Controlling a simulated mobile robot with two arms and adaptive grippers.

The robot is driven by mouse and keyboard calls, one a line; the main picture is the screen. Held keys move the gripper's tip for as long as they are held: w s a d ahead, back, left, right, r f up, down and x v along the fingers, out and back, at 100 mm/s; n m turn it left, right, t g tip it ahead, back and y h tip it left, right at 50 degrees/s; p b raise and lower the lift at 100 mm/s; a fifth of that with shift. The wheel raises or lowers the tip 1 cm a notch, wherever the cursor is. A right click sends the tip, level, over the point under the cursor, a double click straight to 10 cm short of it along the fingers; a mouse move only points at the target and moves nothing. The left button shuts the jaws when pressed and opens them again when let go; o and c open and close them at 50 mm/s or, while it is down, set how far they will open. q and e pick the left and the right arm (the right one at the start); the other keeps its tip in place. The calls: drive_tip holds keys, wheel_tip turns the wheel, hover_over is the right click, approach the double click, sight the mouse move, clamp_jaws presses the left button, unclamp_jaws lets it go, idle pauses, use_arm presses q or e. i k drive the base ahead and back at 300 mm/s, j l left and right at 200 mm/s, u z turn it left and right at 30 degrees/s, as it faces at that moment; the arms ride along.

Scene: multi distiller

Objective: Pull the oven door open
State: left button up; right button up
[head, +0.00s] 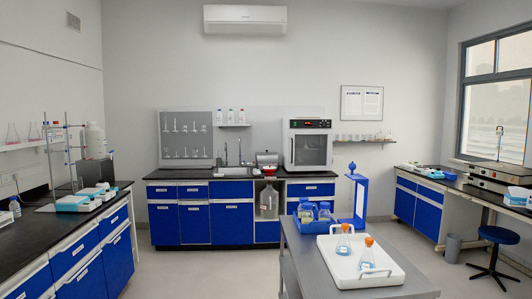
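The oven (310,147) is a white box with a dark control panel on top and red digits. It stands on the right end of the black counter against the back wall. Its door (310,151) has a grey window and faces me; it looks shut. A handle seems to run down the door's left side, but it is too small to make out clearly. Neither of my grippers is in the head view.
A grey table (408,291) in the right foreground holds a white tray (385,277) with two orange-capped flasks and a blue rack (315,224). A tall blue stand (359,195) is right of the oven counter. Open floor (200,270) lies left of the table.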

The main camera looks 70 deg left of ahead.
sight(308, 150)
drive_tip(key=u, duration=1.9)
drive_tip(key=i+j+u, duration=0.65)
drive_tip(key=i+u, duration=0.15)
drive_tip(key=i+j+u, duration=0.1)
drive_tip(key=i+u, duration=0.25)
drive_tip(key=i, duration=0.2)
drive_tip(key=i+z, duration=0.15)
drive_tip(key=i, duration=0.4)
drive_tip(key=i+z, duration=0.2)
drive_tip(key=i, duration=0.4)
drive_tip(key=i+j+z, duration=0.15)
drive_tip(key=i, duration=2.3)
drive_tip(key=i+l+z, duration=0.1)
drive_tip(key=i+z, duration=0.3)
drive_tip(key=i, duration=0.4)
drive_tip(key=i+j+z, duration=0.15)
drive_tip(key=i+z, duration=0.2)
drive_tip(key=i, duration=0.5)
